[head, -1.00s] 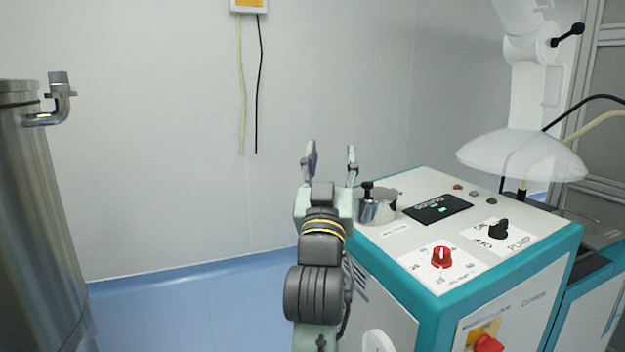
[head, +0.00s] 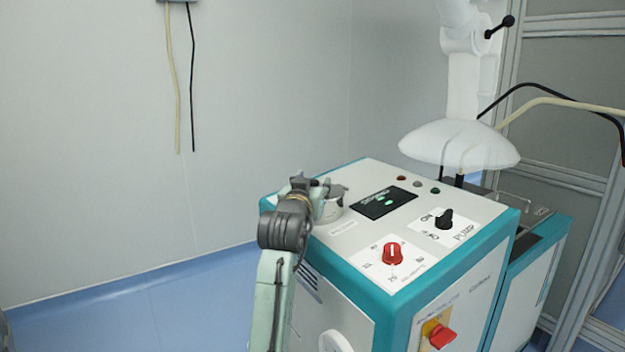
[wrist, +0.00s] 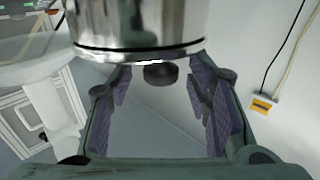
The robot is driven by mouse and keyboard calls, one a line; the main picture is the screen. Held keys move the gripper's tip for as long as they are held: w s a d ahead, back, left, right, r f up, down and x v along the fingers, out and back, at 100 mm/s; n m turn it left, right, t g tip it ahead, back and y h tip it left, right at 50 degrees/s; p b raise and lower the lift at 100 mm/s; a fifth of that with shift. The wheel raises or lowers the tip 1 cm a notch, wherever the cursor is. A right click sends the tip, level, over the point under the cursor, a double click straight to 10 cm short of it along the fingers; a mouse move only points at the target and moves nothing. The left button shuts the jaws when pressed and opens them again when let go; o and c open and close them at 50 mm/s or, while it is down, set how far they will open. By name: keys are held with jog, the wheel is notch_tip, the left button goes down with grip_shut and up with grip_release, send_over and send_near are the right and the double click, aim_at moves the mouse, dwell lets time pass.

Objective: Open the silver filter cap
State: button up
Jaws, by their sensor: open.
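The silver filter cap (head: 331,207) sits on the left part of the machine's white top, partly hidden behind my wrist in the head view. In the wrist view the shiny silver cap (wrist: 140,22) fills the top middle, and its black knob (wrist: 160,73) shows below its rim. My gripper (wrist: 158,82) is open, with one purple-padded finger on each side of the knob in that view. I cannot tell whether either finger touches it. In the head view my gripper (head: 297,186) is foreshortened beside the cap, and its fingers are mostly hidden.
The machine top (head: 350,236) also carries a dark display (head: 384,202), a red dial (head: 392,254) and a black pump switch (head: 445,218). A translucent white hood (head: 458,146) hangs over its back right. Open blue floor (head: 150,310) lies left.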

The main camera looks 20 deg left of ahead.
jog(key=shift+w+a, duration=0.1)
jog(key=shift+w, duration=0.5)
jog(key=shift+c, duration=0.6)
grip_shut()
